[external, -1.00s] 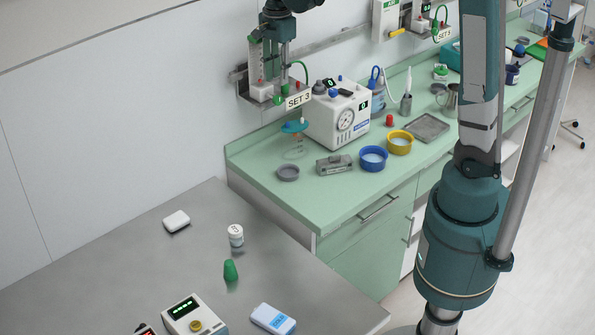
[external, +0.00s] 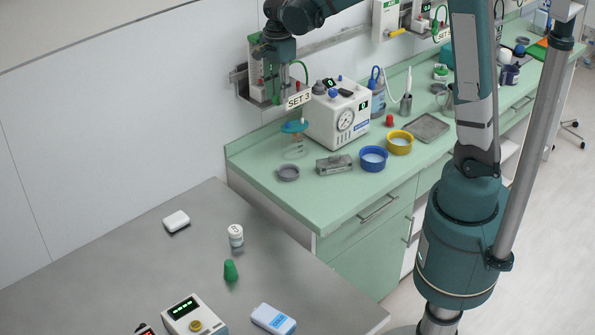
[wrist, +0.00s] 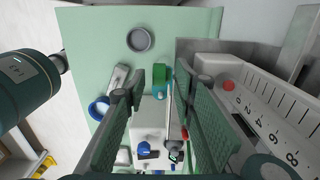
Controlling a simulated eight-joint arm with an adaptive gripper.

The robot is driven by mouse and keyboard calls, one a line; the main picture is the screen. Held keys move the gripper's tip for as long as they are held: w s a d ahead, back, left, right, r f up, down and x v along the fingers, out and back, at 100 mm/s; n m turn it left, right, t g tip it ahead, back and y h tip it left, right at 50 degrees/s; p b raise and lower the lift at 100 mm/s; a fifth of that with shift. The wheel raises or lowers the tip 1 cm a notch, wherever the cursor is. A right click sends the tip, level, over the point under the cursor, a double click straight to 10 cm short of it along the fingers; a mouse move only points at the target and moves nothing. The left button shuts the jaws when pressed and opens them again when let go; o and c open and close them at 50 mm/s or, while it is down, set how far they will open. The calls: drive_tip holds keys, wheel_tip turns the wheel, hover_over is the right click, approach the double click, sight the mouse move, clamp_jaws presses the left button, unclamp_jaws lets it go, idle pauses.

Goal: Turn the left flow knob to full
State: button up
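The SET 3 flow unit (external: 254,62) hangs on the wall rail above the green counter. In the wrist view its white scale panel (wrist: 262,102) with numbers fills the right side, with a red part (wrist: 228,86) on it. A green knob-like part (wrist: 156,74) shows ahead, in the gap between my fingertips. I cannot tell whether it is the left flow knob, or whether the fingers touch it. My gripper (external: 274,96) points down in front of the unit. In the wrist view my gripper (wrist: 158,88) is open, with nothing visibly held. It hides part of the unit in the external view.
The white machine with a gauge (external: 338,112) stands on the counter just right of my gripper. A jar with a blue-green lid (external: 294,127) is below. A grey dish (external: 288,173), blue bowl (external: 373,158) and yellow bowl (external: 400,142) stand nearby.

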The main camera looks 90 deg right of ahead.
drive_tip(key=shift+f, duration=0.4)
drive_tip(key=c, duration=0.8)
drive_tip(key=shift+o, duration=0.3)
drive_tip(key=shift+a+f, duration=0.1)
drive_tip(key=shift+a, duration=0.05)
drive_tip(key=shift+w+a+f+g+h+b, duration=0.1)
drive_tip(key=shift+a+g+h+b, duration=0.05)
drive_tip(key=shift+g+h+b, duration=0.45)
drive_tip(key=shift+w+a+g+h+b, duration=0.1)
drive_tip(key=shift+g+h+b, duration=0.35)
drive_tip(key=shift+g+h, duration=0.15)
drive_tip(key=shift+w+a+f+g+h+b, duration=0.1)
drive_tip(key=shift+g+h+b, duration=0.35)
drive_tip(key=shift+b, duration=0.1)
drive_tip(key=shift+w+a+g+h+b, duration=0.1)
drive_tip(key=shift+g+h+b, duration=0.35)
drive_tip(key=shift+b, duration=0.05)
drive_tip(key=shift+g+h+b, duration=0.5)
drive_tip(key=shift+g+b, duration=0.1)
